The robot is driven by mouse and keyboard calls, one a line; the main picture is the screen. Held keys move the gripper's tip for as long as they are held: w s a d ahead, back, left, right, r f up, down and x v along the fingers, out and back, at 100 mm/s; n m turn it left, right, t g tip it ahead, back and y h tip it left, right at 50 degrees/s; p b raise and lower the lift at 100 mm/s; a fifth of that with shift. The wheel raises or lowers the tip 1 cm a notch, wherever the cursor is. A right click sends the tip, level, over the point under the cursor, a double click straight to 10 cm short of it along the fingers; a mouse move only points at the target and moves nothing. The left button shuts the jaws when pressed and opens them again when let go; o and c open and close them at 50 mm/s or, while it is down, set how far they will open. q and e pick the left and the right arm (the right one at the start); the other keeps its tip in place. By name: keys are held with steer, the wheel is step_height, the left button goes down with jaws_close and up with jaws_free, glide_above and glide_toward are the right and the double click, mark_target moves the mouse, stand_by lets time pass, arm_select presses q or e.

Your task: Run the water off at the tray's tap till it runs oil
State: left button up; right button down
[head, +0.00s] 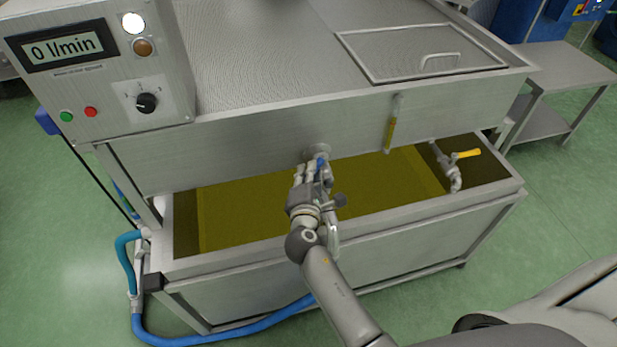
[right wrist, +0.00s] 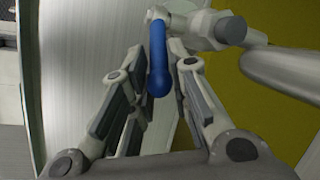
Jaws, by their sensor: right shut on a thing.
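The tray (head: 230,140) is a steel box with a flat front wall. A tap with a blue handle (head: 321,162) sticks out of that wall near the middle. My right gripper (head: 313,175) is shut on the blue handle. In the right wrist view the blue handle (right wrist: 158,62) stands between the two fingers, with the grey tap body (right wrist: 205,28) beside it. My gripper hides much of the tap in the head view, and I make out no stream from it. A narrow sight glass (head: 391,125) on the wall shows yellow. My left gripper is not in view.
Below the tray an open steel tank (head: 340,262) shows yellow-green inside. A yellow-handled tap (head: 466,154) is at its right end. The control box (head: 100,75) at left reads 0 l/min. A blue hose (head: 225,338) runs along the floor. A steel bench (head: 570,80) stands at right.

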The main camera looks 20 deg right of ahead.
steer(key=shift+w+a+r, duration=0.15)
steer(key=shift+a+r, duration=0.05)
steer(key=shift+r, duration=0.2)
steer(key=c, duration=1.6)
jaws_free()
steer(key=shift+w+f, duration=0.1)
steer(key=shift+f, duration=0.15)
